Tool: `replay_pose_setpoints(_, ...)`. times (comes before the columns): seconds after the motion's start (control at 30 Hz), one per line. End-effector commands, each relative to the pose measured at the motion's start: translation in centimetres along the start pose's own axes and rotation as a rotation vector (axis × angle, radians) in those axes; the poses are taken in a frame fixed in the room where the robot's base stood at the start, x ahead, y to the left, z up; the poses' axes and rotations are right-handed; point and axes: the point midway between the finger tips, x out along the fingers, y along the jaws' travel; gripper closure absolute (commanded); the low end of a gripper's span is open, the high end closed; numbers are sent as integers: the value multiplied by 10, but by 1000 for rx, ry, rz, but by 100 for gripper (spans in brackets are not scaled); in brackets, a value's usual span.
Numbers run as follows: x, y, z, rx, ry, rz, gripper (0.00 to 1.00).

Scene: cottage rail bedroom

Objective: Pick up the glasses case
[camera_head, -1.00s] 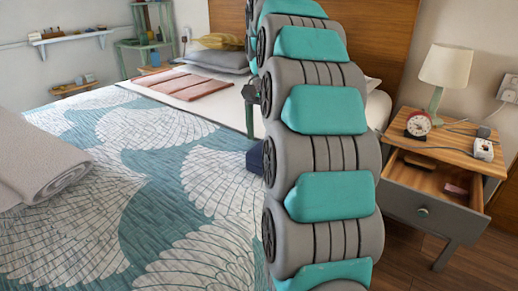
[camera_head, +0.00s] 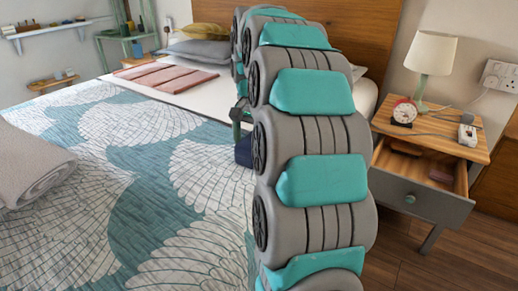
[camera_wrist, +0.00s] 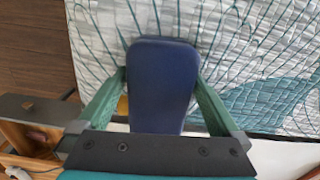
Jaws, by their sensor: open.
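The glasses case, a dark blue rounded oblong (camera_wrist: 160,85), shows in the middle of the wrist view, over the patterned quilt. In the head view a small part of it (camera_head: 243,151) shows at the left edge of my arm; the rest is hidden behind the arm. My gripper (camera_wrist: 160,74) is open, with one green finger on each side of the case. The fingers look close to its sides; I cannot tell whether they touch it. In the head view my gripper is mostly hidden by the arm.
A bed with a teal and white quilt (camera_head: 110,190) fills the left. A folded grey blanket (camera_head: 30,165) lies on it. At right, a nightstand (camera_head: 440,140) with an open drawer (camera_head: 425,195) holds a lamp (camera_head: 431,55) and a red clock (camera_head: 404,112).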

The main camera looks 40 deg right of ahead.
Motion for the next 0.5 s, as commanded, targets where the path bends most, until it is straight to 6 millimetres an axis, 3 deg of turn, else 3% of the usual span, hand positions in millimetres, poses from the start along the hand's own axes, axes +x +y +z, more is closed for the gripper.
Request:
replay_pose_setpoints(0.27, 5, 0, 0, 0, 2, -2, 0)
replay_pose_setpoints(0.5, 5, 0, 0, 0, 2, -2, 25)
